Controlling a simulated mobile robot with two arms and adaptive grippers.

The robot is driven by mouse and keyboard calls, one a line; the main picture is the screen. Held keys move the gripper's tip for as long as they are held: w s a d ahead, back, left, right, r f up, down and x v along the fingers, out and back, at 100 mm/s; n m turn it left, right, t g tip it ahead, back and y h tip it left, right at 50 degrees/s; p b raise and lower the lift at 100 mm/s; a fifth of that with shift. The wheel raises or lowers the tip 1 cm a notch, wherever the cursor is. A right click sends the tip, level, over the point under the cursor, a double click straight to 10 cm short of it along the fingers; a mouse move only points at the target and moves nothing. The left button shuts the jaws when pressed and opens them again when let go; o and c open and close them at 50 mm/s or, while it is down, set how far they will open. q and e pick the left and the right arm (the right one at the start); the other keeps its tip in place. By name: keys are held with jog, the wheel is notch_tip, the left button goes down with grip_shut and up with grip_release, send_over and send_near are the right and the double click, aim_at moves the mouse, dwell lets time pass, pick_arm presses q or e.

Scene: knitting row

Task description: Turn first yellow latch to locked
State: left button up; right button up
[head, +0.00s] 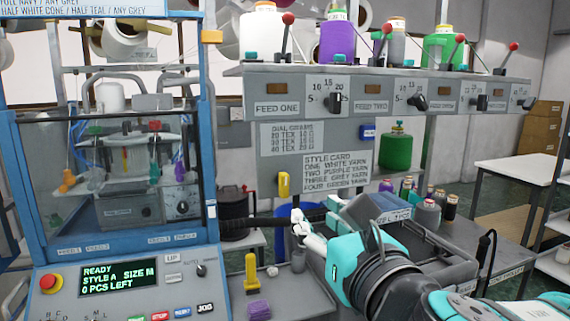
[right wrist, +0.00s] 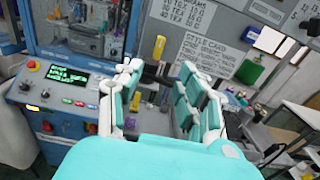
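A yellow latch (head: 284,184) stands upright on the lower left part of the grey feed panel (head: 290,147). In the right wrist view a yellow piece that looks like the same latch (right wrist: 158,47) shows beyond the gap between my fingers. My right gripper (head: 303,230) is below and slightly right of the latch in the head view, apart from it. The right wrist view shows its fingers (right wrist: 157,92) spread wide with nothing between them. No lock marking is readable beside the latch. My left gripper is not in view.
A blue-framed knitting machine (head: 212,130) with a control panel stands at left. A yellow-handled tool (head: 251,270) and purple piece (head: 260,310) are on the front ledge. A grey bin (head: 378,212) and several spools (head: 427,216) crowd the right side. A white table (head: 520,172) stands farther right.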

jog(key=w+p, duration=0.2)
jog(key=p, duration=0.1)
send_near(286, 184)
jog(key=w, duration=0.3)
jog(key=p+x, duration=0.1)
jog(key=x, duration=0.2)
jog(key=a+p+x, duration=0.1)
jog(key=x, duration=0.2)
jog(key=shift+w, duration=0.1)
jog(key=shift+x, duration=0.85)
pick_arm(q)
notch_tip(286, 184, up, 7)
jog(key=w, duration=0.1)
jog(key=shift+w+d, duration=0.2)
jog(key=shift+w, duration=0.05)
pick_arm(e)
jog(key=shift+f, duration=0.1)
grip_shut()
